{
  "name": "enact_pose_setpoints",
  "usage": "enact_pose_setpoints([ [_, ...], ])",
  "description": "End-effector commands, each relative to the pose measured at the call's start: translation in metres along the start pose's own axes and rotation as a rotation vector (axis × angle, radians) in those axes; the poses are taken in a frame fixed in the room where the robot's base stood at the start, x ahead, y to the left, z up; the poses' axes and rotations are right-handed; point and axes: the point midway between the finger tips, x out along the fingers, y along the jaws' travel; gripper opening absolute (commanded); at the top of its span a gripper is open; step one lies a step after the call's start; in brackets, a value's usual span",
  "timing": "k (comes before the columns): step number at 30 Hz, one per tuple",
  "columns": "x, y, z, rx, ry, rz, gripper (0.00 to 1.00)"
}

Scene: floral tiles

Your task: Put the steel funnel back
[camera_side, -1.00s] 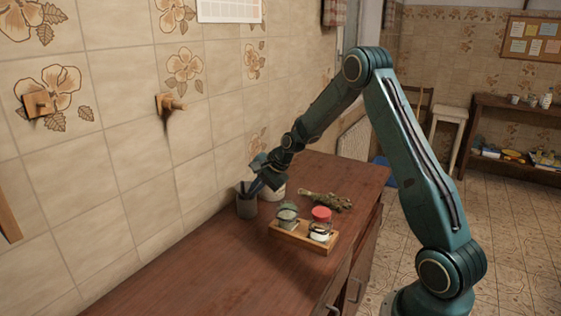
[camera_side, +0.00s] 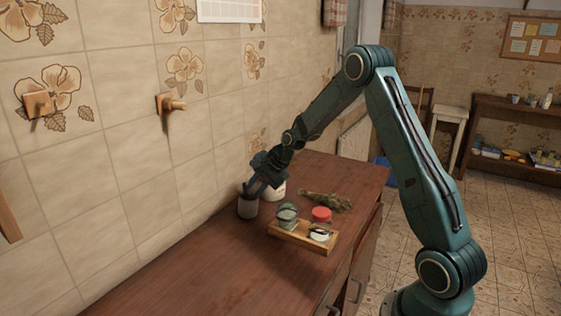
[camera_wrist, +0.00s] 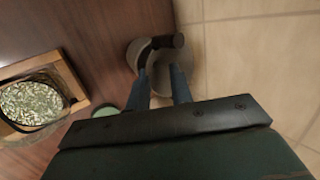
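I cannot make out a steel funnel for certain in either view. A grey pot (camera_side: 248,208) stands on the counter by the tiled wall, and its pale rim also shows in the wrist view (camera_wrist: 196,72). A dark, rounded piece (camera_wrist: 165,42) lies across the pot's mouth; I cannot tell what it is. My gripper (camera_side: 254,188) points down at the pot's mouth. In the wrist view its two blue-grey fingers (camera_wrist: 160,85) are apart, with the pot's interior between them. I see nothing clamped between them. The fingertips' depth relative to the rim is unclear.
A white pot (camera_side: 278,191) stands beside my gripper. Wooden pegs (camera_side: 172,104) (camera_side: 39,104) stick out from the wall. The front counter is clear.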

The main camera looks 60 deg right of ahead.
Motion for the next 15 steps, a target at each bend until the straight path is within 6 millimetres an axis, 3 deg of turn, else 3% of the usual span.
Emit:
enact_pose_setpoints([
  [15, -0.068, -0.002, 0.000, -0.001, 0.000, -0.005, 0.26],
])
